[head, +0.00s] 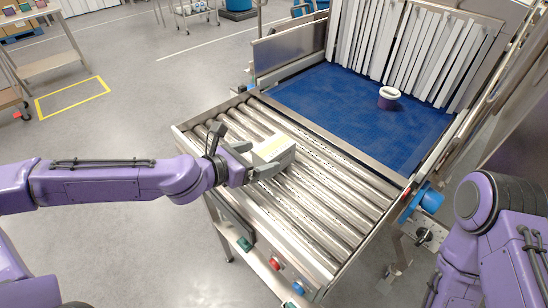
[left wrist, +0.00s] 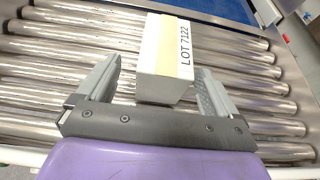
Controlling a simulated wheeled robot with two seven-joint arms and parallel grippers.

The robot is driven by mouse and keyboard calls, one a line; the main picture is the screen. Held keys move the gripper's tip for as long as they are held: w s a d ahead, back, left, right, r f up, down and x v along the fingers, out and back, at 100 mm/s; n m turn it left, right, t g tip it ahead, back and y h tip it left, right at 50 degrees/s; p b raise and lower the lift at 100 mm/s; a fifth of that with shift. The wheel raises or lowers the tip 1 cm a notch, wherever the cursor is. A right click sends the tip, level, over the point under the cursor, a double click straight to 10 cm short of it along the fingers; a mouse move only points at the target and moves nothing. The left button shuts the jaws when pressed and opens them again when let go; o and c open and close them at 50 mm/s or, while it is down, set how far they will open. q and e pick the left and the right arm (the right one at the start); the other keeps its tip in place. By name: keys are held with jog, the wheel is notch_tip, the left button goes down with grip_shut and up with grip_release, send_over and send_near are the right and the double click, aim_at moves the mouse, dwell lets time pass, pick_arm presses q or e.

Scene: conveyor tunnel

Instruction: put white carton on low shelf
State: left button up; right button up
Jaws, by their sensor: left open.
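The white carton (head: 275,149) lies on the roller section of the conveyor. In the left wrist view the carton (left wrist: 163,72) has a yellowish band and a label reading LOT 7122. My left gripper (head: 262,158) is at the rollers, with the carton at its front. In the left wrist view the open left gripper (left wrist: 157,74) has one finger on each side of the carton, with a gap visible on both sides. The right gripper is out of view; only my right arm shows. I cannot tell which shelf is the low one.
The metal rollers (head: 322,187) lead to a blue belt (head: 322,99) under white strip curtains (head: 413,45). A purple container with a white rim (head: 389,98) stands on the belt. A metal table (head: 47,64) and a wheeled cart (head: 194,11) stand farther back. Much floor at left is clear.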

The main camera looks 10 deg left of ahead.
aim_at(268, 155)
pick_arm(q)
jog(key=x, duration=0.3)
jog(key=shift+w+d+f, duration=0.1)
jog(key=shift+w+d, duration=0.1)
jog(key=shift+d, duration=0.25)
jog(key=shift+s+a, duration=0.1)
jog(key=c, duration=1.3)
jog(key=shift+r, duration=0.6)
jog(key=r, duration=0.2)
jog(key=a+r, duration=0.1)
jog(key=shift+r+p, duration=0.3)
jog(key=shift+r, duration=0.1)
jog(key=s+a+r+p, duration=0.4)
jog(key=a+r, duration=0.4)
jog(key=a, duration=0.4)
jog(key=shift+s+a, duration=0.15)
jog(key=shift+s, duration=0.25)
